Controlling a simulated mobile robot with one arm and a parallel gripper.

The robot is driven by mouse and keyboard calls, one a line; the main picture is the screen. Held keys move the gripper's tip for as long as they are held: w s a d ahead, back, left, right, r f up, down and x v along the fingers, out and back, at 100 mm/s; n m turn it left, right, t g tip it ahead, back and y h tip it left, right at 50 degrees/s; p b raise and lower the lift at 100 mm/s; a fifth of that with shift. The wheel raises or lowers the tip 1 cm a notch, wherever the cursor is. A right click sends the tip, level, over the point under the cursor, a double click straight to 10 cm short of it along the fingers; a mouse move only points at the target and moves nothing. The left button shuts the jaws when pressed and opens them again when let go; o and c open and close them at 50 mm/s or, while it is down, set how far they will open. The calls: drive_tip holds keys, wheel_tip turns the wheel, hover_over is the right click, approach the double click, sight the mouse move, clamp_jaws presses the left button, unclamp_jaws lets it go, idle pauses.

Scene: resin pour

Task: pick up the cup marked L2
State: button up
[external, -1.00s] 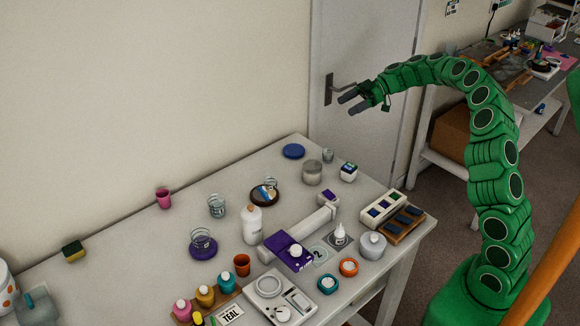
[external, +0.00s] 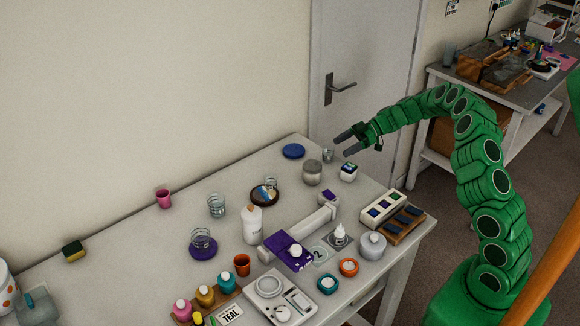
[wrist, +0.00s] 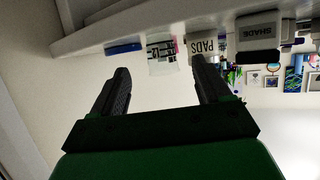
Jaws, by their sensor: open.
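My gripper (external: 347,144) is open and empty above the far right corner of the table, with its fingers pointing left. A small clear cup (external: 328,156) stands just left of and below the fingertips. In the wrist view, which is upside down, a clear cup (wrist: 162,54) with dark markings shows ahead between my open fingers (wrist: 161,70), apart from them. I cannot read its mark. Other clear cups stand at mid-table (external: 216,206), on a dark round coaster (external: 257,201) and on a purple disc (external: 203,253); their marks are unreadable too.
A lidded jar (external: 312,174) and a white box (external: 349,173) stand close to the cup near my gripper. A blue disc (external: 293,151) lies to its left. A white bottle (external: 252,226) and a pink cup (external: 163,198) stand farther left.

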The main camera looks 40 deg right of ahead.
sight(328, 154)
drive_tip(key=shift+r+x, duration=0.2)
drive_tip(key=shift+x, duration=1.65)
drive_tip(key=shift+r+x, duration=0.2)
drive_tip(key=shift+x, duration=1.65)
drive_tip(key=shift+a, duration=0.15)
drive_tip(key=shift+c, duration=0.2)
drive_tip(key=c, duration=1)
